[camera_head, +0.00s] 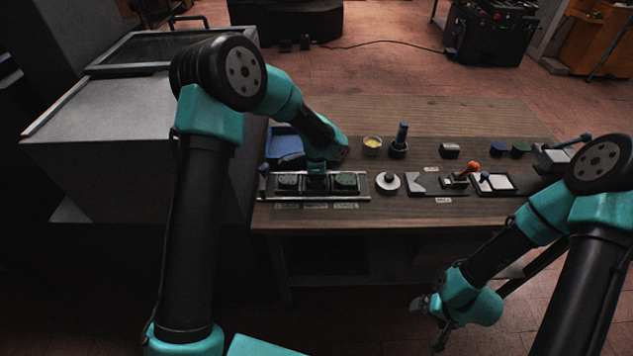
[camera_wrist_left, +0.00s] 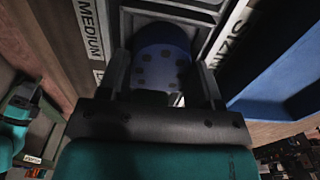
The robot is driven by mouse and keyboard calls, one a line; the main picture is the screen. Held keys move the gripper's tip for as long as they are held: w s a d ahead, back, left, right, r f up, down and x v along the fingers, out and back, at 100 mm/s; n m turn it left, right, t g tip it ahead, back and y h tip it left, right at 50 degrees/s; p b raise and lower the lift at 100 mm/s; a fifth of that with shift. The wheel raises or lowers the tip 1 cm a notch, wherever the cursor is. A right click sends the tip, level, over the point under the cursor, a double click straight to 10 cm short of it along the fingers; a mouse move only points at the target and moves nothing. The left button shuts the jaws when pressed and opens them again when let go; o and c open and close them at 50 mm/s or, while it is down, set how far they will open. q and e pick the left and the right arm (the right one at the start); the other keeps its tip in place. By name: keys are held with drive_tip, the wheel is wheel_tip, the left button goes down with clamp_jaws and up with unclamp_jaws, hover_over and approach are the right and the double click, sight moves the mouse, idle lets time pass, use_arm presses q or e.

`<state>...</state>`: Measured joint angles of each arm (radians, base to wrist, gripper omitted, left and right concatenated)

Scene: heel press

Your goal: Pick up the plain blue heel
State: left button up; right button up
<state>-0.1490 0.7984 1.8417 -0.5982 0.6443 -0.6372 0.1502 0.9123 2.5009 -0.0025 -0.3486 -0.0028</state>
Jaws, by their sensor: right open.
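My left gripper (camera_head: 317,172) points down over the middle section of the labelled tray (camera_head: 368,197). In the left wrist view its two fingers (camera_wrist_left: 163,72) stand on either side of a blue heel (camera_wrist_left: 155,45). The heel has a rounded end and several dark dots on its near part. The fingers look very close to its sides; I cannot tell whether they touch it. The gripper hides most of this middle section in the head view. My right gripper (camera_head: 433,322) is open and empty, low in front of the table at the right.
The tray's left section holds grey pieces (camera_head: 288,181) and its right section dark green ones (camera_head: 346,181). A blue bin (camera_head: 284,143) stands behind the tray. To the right are a white round part (camera_head: 388,183), a fixture with an orange knob (camera_head: 469,169) and a lever press (camera_head: 556,157).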

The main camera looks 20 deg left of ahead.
use_arm(q)
drive_tip(key=c, duration=0.4)
drive_tip(key=shift+r, duration=0.45)
wheel_tip(320, 180, up, 3)
drive_tip(key=shift+f, duration=0.1)
drive_tip(key=s+d, duration=0.1)
drive_tip(key=s, duration=0.4)
drive_tip(key=s+d+r, duration=0.1)
drive_tip(key=s+d, duration=0.1)
drive_tip(key=s, duration=0.3)
drive_tip(key=s+d, duration=0.1)
drive_tip(key=s, duration=0.4)
drive_tip(key=shift+s+d+r, duration=0.2)
drive_tip(key=shift+r, duration=0.15)
drive_tip(key=shift+r, duration=1.3)
